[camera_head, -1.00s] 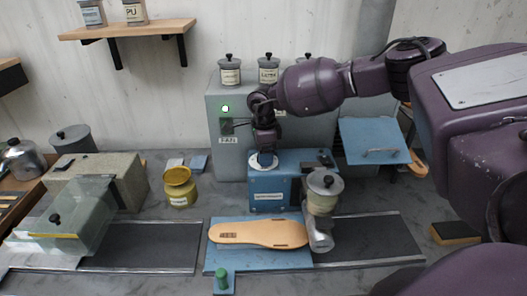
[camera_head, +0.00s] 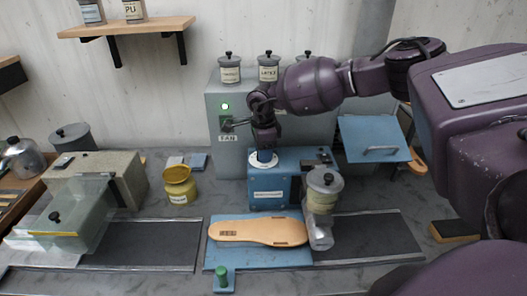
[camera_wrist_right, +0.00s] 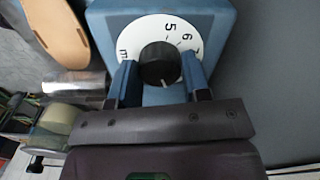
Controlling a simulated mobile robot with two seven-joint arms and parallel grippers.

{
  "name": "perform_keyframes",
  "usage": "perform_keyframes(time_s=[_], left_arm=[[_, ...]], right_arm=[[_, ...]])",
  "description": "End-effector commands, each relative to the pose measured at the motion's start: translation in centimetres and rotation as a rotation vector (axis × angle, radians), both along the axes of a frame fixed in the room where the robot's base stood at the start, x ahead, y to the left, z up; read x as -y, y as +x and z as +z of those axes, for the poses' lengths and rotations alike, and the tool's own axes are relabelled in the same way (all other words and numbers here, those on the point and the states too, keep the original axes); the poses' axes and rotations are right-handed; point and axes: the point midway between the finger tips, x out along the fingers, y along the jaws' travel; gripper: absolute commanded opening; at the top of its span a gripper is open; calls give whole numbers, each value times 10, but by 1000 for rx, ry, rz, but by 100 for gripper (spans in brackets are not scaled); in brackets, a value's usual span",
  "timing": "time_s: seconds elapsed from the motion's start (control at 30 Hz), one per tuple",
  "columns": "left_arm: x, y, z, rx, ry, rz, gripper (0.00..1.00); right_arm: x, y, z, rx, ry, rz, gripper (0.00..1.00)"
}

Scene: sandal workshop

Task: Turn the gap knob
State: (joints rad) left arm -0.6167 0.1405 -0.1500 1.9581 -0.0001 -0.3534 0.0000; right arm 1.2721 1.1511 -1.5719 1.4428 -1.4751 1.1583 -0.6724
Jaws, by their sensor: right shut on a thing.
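The gap knob (camera_wrist_right: 160,64) is a round black knob with a pale pointer mark, on a white dial (camera_wrist_right: 130,46) with numbers such as 5, 6 and 7. The dial is on top of a blue machine housing (camera_head: 270,192). My right gripper (camera_wrist_right: 159,80) is shut on the knob, one blue-tipped finger on each side. The pointer mark faces the bottom of the wrist view. In the head view the right gripper (camera_head: 264,150) comes down onto the white dial (camera_head: 262,161) and hides the knob. My left gripper is not in view.
A tan sole (camera_head: 258,232) lies on a blue plate (camera_head: 232,257) before the machine. A grey-lidded pot (camera_head: 323,190) stands beside the housing at right. A yellow jar (camera_head: 180,185) stands to the left. A grey cabinet (camera_head: 228,165) is behind.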

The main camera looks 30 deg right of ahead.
Motion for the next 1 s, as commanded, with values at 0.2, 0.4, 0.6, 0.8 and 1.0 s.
perform_keyframes(time_s=[0.2,0.4,0.6,0.8,1.0], left_arm=[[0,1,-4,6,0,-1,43],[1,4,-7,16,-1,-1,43],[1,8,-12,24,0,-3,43],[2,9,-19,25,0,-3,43],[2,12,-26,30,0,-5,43]], right_arm=[[0,0,-1,2,2,128,20],[0,0,-1,3,1,306,20],[0,0,-1,2,1,497,20],[0,1,-1,3,0,688,20],[0,1,-1,3,1,878,20]])
